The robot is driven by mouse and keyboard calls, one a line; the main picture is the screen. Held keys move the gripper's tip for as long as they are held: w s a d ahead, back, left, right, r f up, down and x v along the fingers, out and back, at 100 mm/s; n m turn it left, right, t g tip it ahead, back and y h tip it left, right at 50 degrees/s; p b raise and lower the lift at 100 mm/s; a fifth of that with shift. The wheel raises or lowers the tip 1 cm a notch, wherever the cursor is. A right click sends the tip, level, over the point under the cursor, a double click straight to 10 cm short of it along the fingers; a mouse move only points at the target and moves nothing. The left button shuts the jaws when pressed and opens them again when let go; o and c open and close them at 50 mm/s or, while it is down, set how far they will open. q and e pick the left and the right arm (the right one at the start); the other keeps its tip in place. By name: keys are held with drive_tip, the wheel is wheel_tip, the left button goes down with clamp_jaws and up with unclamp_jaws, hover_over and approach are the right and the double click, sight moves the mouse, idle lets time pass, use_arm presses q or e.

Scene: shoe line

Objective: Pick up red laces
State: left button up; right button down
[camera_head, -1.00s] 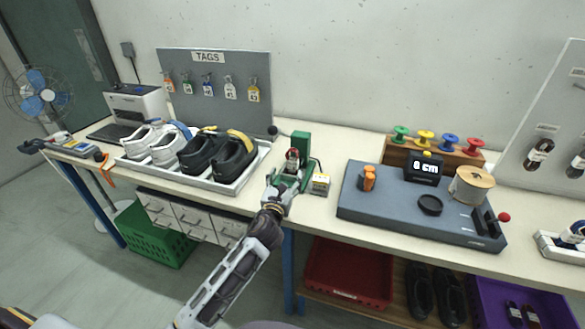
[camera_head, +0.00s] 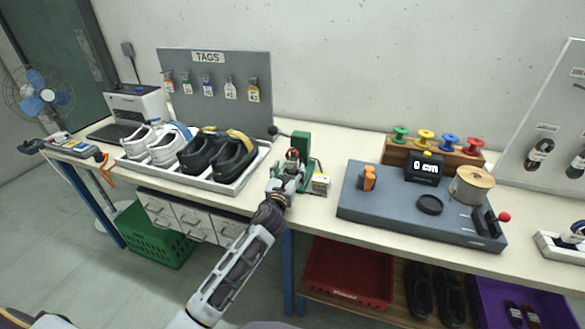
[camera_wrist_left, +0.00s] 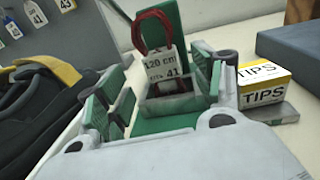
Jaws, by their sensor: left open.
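The red laces (camera_head: 292,154) hang in a loop at a green stand (camera_head: 301,146) on the bench. In the left wrist view the red laces (camera_wrist_left: 152,22) rise behind a white tag (camera_wrist_left: 163,65) reading "120 cm" and "41". My left gripper (camera_head: 289,173) is open just in front of the stand. In the left wrist view the fingers of my left gripper (camera_wrist_left: 160,90) stand on either side of the tag and the lower laces, with gaps visible. My right gripper is not in view.
A yellow and white TIPS box (camera_wrist_left: 262,83) sits close to the right finger. A tray (camera_head: 235,188) of white and black shoes is to the left.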

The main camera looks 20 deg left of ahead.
sight(292, 165)
use_arm(q)
drive_tip(key=shift+w+r, duration=0.15)
drive_tip(key=shift+w, duration=2.25)
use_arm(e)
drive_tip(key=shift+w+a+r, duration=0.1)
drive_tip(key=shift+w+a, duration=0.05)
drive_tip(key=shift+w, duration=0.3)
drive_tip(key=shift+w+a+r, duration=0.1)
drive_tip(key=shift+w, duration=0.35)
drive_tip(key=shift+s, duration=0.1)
use_arm(q)
drive_tip(key=c, duration=1)
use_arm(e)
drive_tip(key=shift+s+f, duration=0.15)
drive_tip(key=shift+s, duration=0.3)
use_arm(q)
drive_tip(key=shift+r, duration=0.2)
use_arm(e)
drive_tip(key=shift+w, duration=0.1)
